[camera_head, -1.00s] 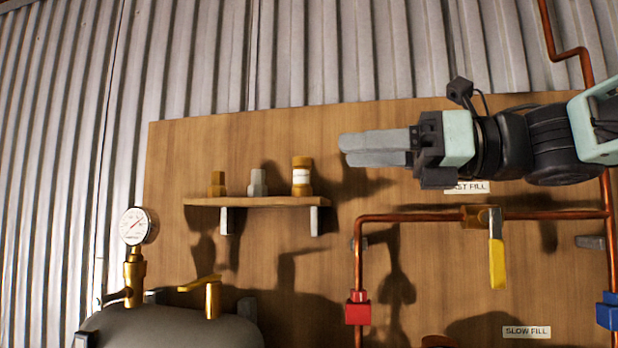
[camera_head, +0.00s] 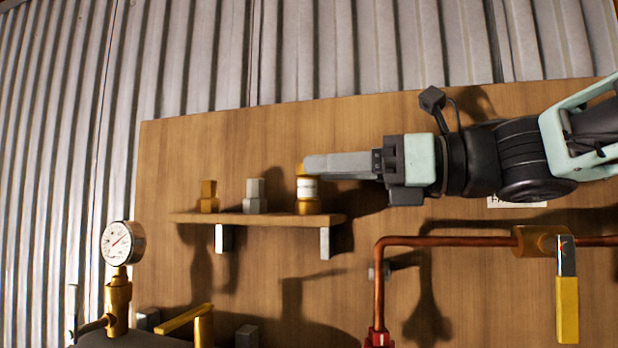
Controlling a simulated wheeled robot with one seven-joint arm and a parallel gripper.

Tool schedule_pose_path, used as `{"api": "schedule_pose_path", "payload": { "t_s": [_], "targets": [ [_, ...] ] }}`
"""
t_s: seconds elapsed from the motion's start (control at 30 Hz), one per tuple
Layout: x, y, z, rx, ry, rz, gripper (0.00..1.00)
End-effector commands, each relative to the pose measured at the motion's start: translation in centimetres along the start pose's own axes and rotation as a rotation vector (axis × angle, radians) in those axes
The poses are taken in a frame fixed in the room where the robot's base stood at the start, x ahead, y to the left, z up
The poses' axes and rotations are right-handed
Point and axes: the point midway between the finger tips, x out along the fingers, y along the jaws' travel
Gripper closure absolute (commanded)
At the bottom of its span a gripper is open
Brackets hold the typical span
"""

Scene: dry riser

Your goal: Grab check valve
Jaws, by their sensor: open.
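Three small fittings stand upright on a wooden shelf (camera_head: 230,218). The right one is a brass fitting with a white band (camera_head: 307,190); it looks like the check valve. A small brass fitting (camera_head: 208,197) and a grey hex fitting (camera_head: 255,196) stand to the left.
A pressure gauge (camera_head: 118,243) and a brass lever valve (camera_head: 190,321) are at lower left. A copper pipe (camera_head: 450,241) with a yellow-handled valve (camera_head: 567,305) runs below my arm. The wooden board (camera_head: 240,140) above the shelf is clear.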

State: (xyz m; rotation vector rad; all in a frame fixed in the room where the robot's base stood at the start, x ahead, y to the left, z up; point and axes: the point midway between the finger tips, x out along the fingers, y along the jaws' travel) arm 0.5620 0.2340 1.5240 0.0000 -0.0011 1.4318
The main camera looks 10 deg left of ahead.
Motion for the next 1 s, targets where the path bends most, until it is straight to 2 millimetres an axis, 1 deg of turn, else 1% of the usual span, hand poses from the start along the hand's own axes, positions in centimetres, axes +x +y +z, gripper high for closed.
{"api": "schedule_pose_path", "payload": {
  "t_s": [0.13,0.3,0.4,0.67,0.7,0.77,0.8,0.87,1.0],
  "targets": [
    [1.5,0.2,-0.2,0.005,0.003,0.003,0.47],
    [4.0,0.4,-0.6,0.003,0.002,0.002,0.47],
    [4.9,0.4,-0.8,0.002,0.002,0.002,0.47],
    [5.2,0.4,-0.9,0.000,0.001,-0.001,0.47],
    [5.2,0.4,-0.9,0.000,0.001,-0.001,0.52],
    [5.2,0.4,-0.9,0.000,0.001,-0.001,0.69],
    [5.2,0.4,-0.9,0.000,0.001,-0.001,0.80],
    [5.2,0.4,-0.9,0.000,0.001,0.000,0.97],
    [5.2,0.4,-0.9,0.000,0.000,0.000,0.97]
  ]
}}
